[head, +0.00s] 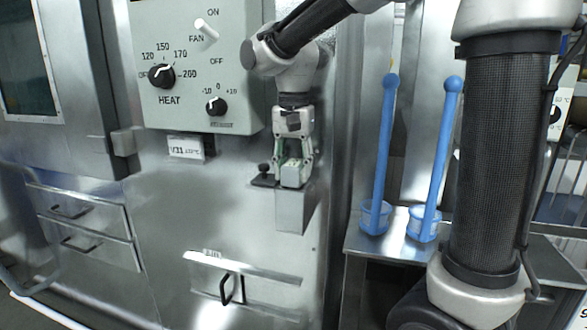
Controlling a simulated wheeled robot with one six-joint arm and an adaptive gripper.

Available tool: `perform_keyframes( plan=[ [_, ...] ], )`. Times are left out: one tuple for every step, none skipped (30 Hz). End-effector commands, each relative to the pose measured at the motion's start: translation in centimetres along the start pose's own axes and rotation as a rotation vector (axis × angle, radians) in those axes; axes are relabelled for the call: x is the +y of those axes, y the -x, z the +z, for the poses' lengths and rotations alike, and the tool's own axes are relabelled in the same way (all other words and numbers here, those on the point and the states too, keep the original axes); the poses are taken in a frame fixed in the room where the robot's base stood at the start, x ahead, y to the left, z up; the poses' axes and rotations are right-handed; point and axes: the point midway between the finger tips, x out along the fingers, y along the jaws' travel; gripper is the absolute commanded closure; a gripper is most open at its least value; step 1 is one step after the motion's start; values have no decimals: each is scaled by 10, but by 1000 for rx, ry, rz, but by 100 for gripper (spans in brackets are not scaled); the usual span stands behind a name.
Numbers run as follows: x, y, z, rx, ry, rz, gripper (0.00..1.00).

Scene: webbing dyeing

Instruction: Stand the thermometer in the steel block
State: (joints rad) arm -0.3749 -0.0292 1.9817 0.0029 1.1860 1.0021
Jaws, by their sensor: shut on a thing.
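My gripper (293,164) points down in front of the oven's steel panel, with its fingers closed around a small pale, boxy thing that I take to be the thermometer (292,176). Some green shows between the fingers. The steel block (295,212) is a grey box shape on the panel directly below the gripper. The thermometer's lower end is at the block's top in the picture. I cannot tell whether it sits in the block, touches it or is just above or in front of it. No thermometer stem shows.
A black part with a knob (263,178) is just left of the gripper. The control panel (190,70) with dials is above left. Two blue long-handled dippers (383,150) (436,160) stand on a steel bench (370,245) at right. A black-handled drawer (245,285) is below.

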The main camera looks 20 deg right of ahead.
Motion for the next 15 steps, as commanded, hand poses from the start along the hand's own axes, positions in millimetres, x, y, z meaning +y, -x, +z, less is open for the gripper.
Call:
perform_keyframes(
  plan=[
    [0,-2,0,1,0,-1,100],
    [0,-2,0,1,0,-1,100],
    [0,-2,0,1,0,-1,100],
    [0,-2,0,1,0,-1,100],
    [0,-2,0,1,0,-1,100],
    [0,-2,0,1,0,-1,100],
    [0,-2,0,1,0,-1,100],
    [0,-2,0,1,0,-1,100],
    [0,-3,0,1,0,-1,100],
    [0,-4,0,1,0,-1,100],
    [0,-4,0,1,0,0,100],
    [0,-5,0,0,0,0,56],
    [0,-5,0,0,0,0,50],
    [0,-5,0,0,0,0,45],
    [0,-5,0,0,0,0,38]
  ],
)
